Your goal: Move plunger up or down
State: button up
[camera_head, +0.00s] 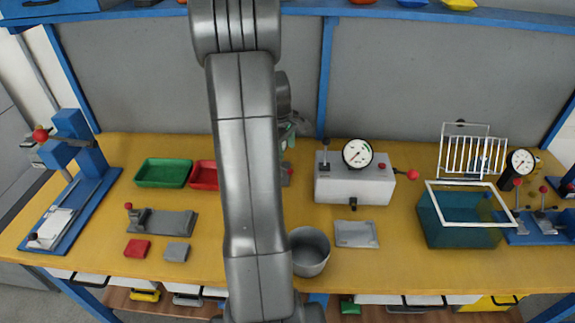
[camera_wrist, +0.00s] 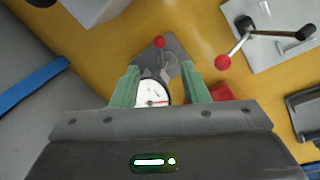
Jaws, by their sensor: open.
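In the wrist view, my gripper (camera_wrist: 160,67) is open, its two green fingers apart. Between and beyond them is a small device with a white round dial (camera_wrist: 152,93), a grey base plate (camera_wrist: 176,52) and a red ball knob (camera_wrist: 160,42). The knob lies just past the fingertips, and no finger visibly touches it. I cannot tell for certain which part is the plunger. In the head view, my arm hides most of this device, and only a bit of my gripper's green (camera_head: 290,135) shows beside the arm.
A grey box with a gauge (camera_head: 350,185) stands right of my arm. A grey cup (camera_head: 310,252) is close beside the arm. Green (camera_head: 163,173) and red (camera_head: 203,175) trays lie left. A teal tank (camera_head: 460,232) stands right. A blue press (camera_head: 80,165) stands far left.

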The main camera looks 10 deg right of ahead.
aim_at(289, 170)
jog(key=f, duration=0.3)
jog(key=w+d+f, duration=0.1)
jog(key=f, duration=0.2)
jog(key=f+p, duration=0.1)
jog(key=f, duration=0.2)
jog(key=shift+w+d+f, duration=0.15)
jog(key=shift+w+f, duration=0.05)
jog(key=shift+f, duration=0.2)
grip_shut()
